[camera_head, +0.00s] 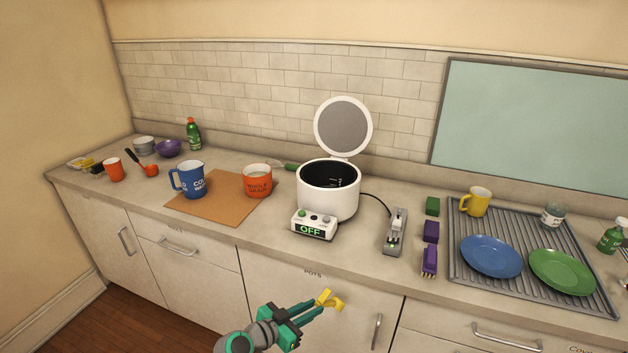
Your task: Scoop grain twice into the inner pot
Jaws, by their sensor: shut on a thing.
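The white cooker (328,204) stands mid-counter with its lid (343,126) raised. Its dark inner pot (325,174) has pale level marks; its bottom is hidden. The display reads OFF. An orange container (257,183) labelled WHOLE GRAIN stands left of it, with pale contents at the top. A green handle (289,166) shows between container and cooker; I cannot tell what it belongs to. My gripper (322,304) is in front of the lower cabinets, below the cooker, shut on a small yellow thing (328,299) whose shape is unclear.
A blue mug (188,180) stands on the brown board (215,205) beside the grain container. A grey device (394,233) and small blocks (430,260) lie right of the cooker. A drying rack (540,292) holds plates and a yellow mug (475,201).

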